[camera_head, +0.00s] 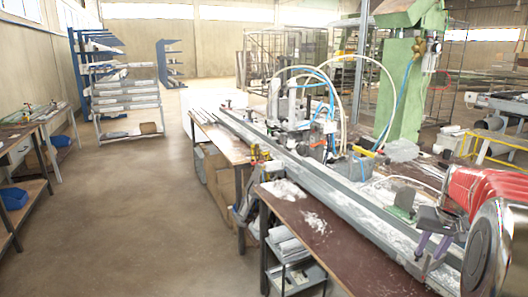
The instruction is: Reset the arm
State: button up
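My arm's red and silver links come in at the lower right edge of the picture. My gripper (429,253) is at the lower right, a dark grey block with two purple fingers pointing down. The fingers look apart, with nothing seen between them. The gripper shows in front of the near right end of the clamp bench (335,245), over its long grey metal rail (330,186). Whether the fingertips touch anything there cannot be told.
The bench carries clamps with blue and white hoses (320,125), a small green fixture (403,205) and white shavings (284,190). A green machine column (402,100) stands behind. Racks (125,90) and a side table (25,130) are left. The floor (140,220) between is clear.

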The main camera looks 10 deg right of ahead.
jog(key=s+a+r+n+t, duration=0.1)
jog(key=s+a+n, duration=0.1)
jog(key=s+a, duration=0.5)
jog(key=s+a+r+n+y, duration=0.1)
jog(key=s+a, duration=0.6)
jog(key=a, duration=1.1)
jog(key=s+a+r+n+t, duration=0.1)
jog(key=s+a+n, duration=0.2)
jog(key=s+a, duration=0.4)
jog(key=a, duration=0.5)
jog(key=shift+s+a+r+t, duration=0.15)
jog(key=shift+s+a+t, duration=0.05)
jog(key=shift+t, duration=0.1)
